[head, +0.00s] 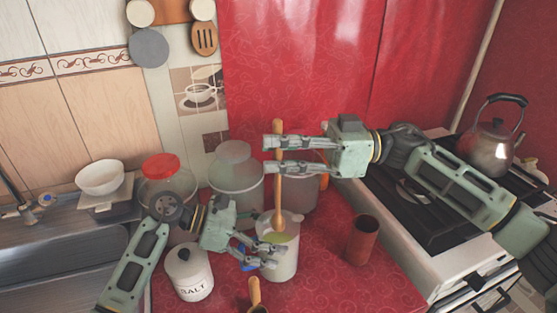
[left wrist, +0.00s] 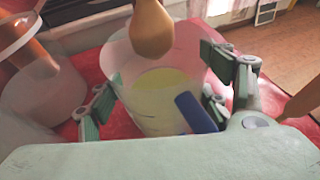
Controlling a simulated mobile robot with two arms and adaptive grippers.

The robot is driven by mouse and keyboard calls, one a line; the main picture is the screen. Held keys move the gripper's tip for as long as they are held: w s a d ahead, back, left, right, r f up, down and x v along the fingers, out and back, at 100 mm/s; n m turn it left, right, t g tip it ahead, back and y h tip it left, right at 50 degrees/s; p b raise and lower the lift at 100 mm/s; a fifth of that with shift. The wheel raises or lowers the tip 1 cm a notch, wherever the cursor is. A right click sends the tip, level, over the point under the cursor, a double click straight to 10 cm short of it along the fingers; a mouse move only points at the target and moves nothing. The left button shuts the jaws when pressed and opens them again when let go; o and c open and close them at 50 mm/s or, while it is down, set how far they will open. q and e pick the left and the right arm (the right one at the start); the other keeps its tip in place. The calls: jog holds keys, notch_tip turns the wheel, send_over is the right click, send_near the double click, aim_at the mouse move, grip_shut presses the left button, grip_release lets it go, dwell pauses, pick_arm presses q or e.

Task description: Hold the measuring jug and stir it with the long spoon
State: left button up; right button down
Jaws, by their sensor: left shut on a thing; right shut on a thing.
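The measuring jug (head: 287,262) is a pale, translucent jug with yellow-green contents, standing upright on the red counter. In the left wrist view, the jug (left wrist: 155,55) sits between my left fingers, and a blue handle (left wrist: 196,112) shows on its near side. My left gripper (head: 262,256) is shut on the jug from the left. The long spoon (head: 279,195) is wooden and nearly upright, bowl down, over the jug's mouth. In the left wrist view, the spoon's bowl (left wrist: 151,30) appears above the contents. My right gripper (head: 272,155) is shut on the spoon's handle.
A salt jar (head: 191,274) stands left of the jug, a brown cup (head: 362,240) right. A wooden utensil (head: 256,293) is in front. Behind are a red-lidded jar (head: 162,168) and a large jar (head: 235,175). The stove (head: 440,250) with a kettle (head: 491,145) is right.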

aim_at(279, 120)
jog(key=shift+r, duration=2.95)
pick_arm(q)
jog(key=o, duration=2)
jog(key=shift+c, duration=0.2)
jog(key=shift+a, duration=0.1)
jog(key=v, duration=1.1)
jog(key=shift+a+r, duration=0.15)
jog(key=shift+a, duration=0.25)
